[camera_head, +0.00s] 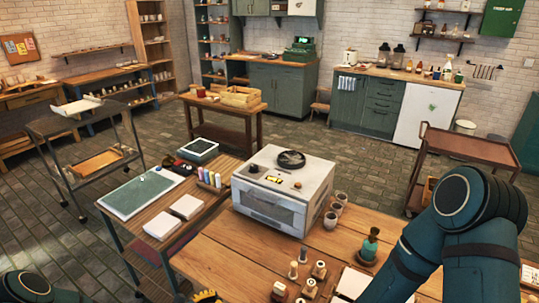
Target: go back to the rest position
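My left arm shows only as a dark teal piece at the bottom left corner. A small yellow and black part, which looks like my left gripper (204,296), just enters at the bottom edge in front of the wooden table. Most of it is cut off, and I cannot tell whether it is open or shut. My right arm is large at the right, bent at the elbow, and reaches down past the bottom edge. My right gripper is out of view.
The wooden table (230,262) bears a grey kiln-like oven (268,214), cups (331,220), a green bottle (369,246) and small stamps (310,288). A side table on the left holds a green mat (140,195) and white tiles (187,206). A brown cart (470,147) stands behind my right arm.

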